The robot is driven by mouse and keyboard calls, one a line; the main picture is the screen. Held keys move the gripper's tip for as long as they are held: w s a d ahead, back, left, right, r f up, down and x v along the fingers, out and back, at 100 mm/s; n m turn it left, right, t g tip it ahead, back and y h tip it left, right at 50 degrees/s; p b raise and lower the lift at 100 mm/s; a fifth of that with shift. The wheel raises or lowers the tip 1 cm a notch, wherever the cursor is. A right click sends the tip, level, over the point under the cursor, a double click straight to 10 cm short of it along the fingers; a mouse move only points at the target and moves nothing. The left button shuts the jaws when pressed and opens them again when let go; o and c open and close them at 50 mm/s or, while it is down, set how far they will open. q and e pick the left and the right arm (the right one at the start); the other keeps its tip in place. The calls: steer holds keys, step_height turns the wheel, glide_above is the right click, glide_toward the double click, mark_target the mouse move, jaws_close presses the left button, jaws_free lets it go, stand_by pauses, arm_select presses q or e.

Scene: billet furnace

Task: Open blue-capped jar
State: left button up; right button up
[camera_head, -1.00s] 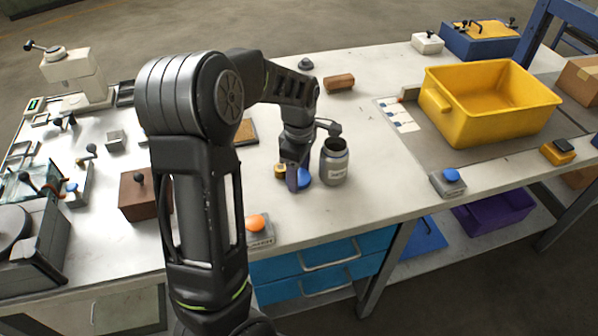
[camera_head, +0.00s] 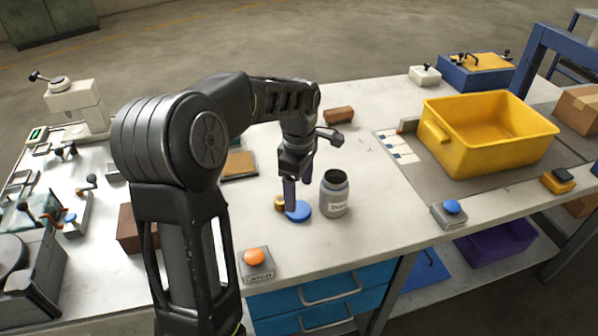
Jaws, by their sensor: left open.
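The jar (camera_head: 334,196) is a grey metal container with a pale label, upright on the white bench. Its mouth is open and dark inside. The blue cap (camera_head: 299,212) lies flat on the bench just left of the jar, apart from it. My left gripper (camera_head: 298,187) points down above and just behind the cap, left of the jar. Its fingers are apart and nothing shows between them. A small yellow-brown round thing (camera_head: 280,203) sits beside the cap, partly hidden by a finger. My right gripper is out of view.
A yellow bin (camera_head: 490,135) stands on the right of the bench. An orange-button box (camera_head: 256,262) and a blue-button box (camera_head: 449,214) sit near the front edge. A brown block (camera_head: 339,114) lies behind the gripper.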

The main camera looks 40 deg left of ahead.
mark_target(299, 210)
arm_select(q)
step_height(299, 210, up, 6)
steer(key=shift+r, duration=0.15)
stand_by(0.9)
